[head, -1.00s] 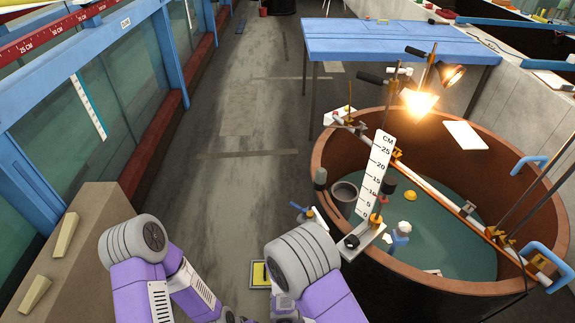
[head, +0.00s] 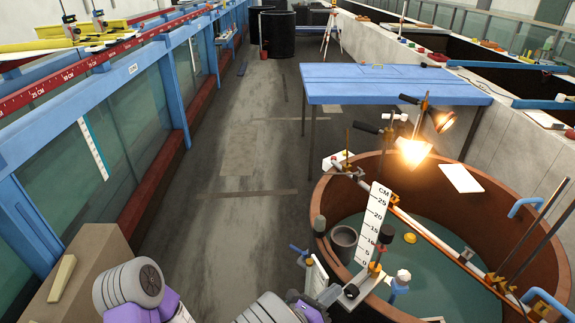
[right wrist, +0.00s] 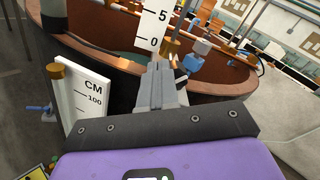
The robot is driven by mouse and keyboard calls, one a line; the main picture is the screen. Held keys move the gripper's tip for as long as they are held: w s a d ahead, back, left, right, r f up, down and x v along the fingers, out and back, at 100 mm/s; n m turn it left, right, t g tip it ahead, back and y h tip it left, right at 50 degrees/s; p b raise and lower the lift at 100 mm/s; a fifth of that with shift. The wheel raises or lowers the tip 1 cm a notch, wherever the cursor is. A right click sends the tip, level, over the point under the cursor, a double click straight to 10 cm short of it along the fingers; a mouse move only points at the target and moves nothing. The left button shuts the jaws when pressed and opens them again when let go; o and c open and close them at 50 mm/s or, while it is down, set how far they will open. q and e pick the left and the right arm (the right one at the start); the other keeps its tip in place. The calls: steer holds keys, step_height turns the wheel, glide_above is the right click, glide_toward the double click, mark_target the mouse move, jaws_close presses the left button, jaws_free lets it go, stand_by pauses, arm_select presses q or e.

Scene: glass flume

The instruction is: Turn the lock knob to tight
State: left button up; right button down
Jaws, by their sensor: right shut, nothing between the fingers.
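A white scale marked CM (head: 374,225) stands upright on the near rim of the round brown tank (head: 450,215). An orange knob (head: 375,268) is at its foot, and a black knob (head: 351,291) is on the bracket in front. A blue fitting with a white round top (head: 403,275) is to their right. I cannot tell which is the lock knob. My right gripper (head: 331,295) is shut and empty, low beside the bracket. In the right wrist view its fingers (right wrist: 160,68) point at the scale's foot, with the orange knob (right wrist: 171,47) just beyond. My left gripper is out of view.
A second white CM plate (right wrist: 84,98) with an orange knob (right wrist: 56,71) stands close left of my right gripper. A lit lamp (head: 415,150) hangs over the tank. A blue table (head: 390,84) stands behind. The aisle floor (head: 240,150) is clear.

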steer(key=shift+w+d+r, duration=0.25)
steer(key=shift+w+d, duration=0.2)
steer(key=shift+d, duration=0.15)
steer(key=shift+s+d, duration=0.1)
stand_by(0.3)
